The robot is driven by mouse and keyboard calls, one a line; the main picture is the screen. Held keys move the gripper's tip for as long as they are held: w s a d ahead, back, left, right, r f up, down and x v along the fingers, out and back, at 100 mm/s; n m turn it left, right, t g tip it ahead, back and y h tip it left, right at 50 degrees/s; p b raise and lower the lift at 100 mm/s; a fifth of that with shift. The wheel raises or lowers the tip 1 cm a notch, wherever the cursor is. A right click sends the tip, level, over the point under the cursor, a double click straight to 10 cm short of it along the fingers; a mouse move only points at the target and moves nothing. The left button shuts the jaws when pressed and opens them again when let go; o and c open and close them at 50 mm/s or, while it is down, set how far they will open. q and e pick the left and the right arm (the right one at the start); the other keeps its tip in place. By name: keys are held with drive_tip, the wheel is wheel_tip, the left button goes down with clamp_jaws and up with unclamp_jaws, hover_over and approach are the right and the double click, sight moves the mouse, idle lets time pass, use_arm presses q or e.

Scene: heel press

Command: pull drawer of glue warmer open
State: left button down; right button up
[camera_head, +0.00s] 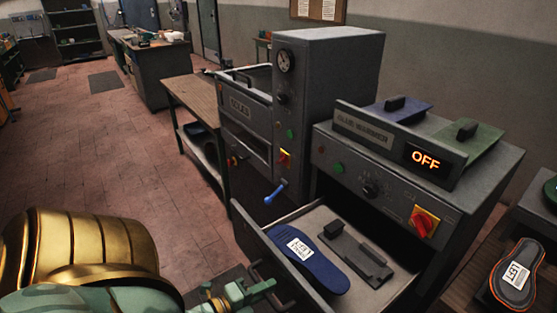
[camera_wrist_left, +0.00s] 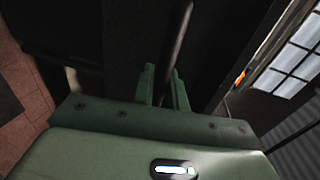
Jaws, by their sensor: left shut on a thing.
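The glue warmer (camera_head: 375,185) is a dark grey box with an OFF display. Its drawer (camera_head: 255,222) is out at the front, with its inside showing. In it lie a blue insole marked left (camera_head: 322,272) and a dark flat piece with a raised bar (camera_head: 352,250). My left gripper (camera_head: 272,286) is at the drawer's front, shut on the dark handle. In the left wrist view the green fingers (camera_wrist_left: 164,88) stand on either side of the handle bar (camera_wrist_left: 179,35). My right gripper is not in view.
A tall grey press (camera_head: 325,95) with a blue-knobbed lever (camera_head: 276,192) stands left of the warmer. A wooden table (camera_head: 192,100) is beyond it. A dark insole marked LEFT (camera_head: 514,282) lies at the right. The floor at left is largely clear.

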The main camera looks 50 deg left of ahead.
use_arm(q)
drive_tip(key=shift+s, duration=0.55)
drive_tip(key=c, duration=1.5)
unclamp_jaws()
drive_tip(key=shift+o, duration=0.2)
drive_tip(key=v, duration=1.6)
drive_tip(key=shift+a, duration=0.2)
drive_tip(key=shift+s, duration=0.15)
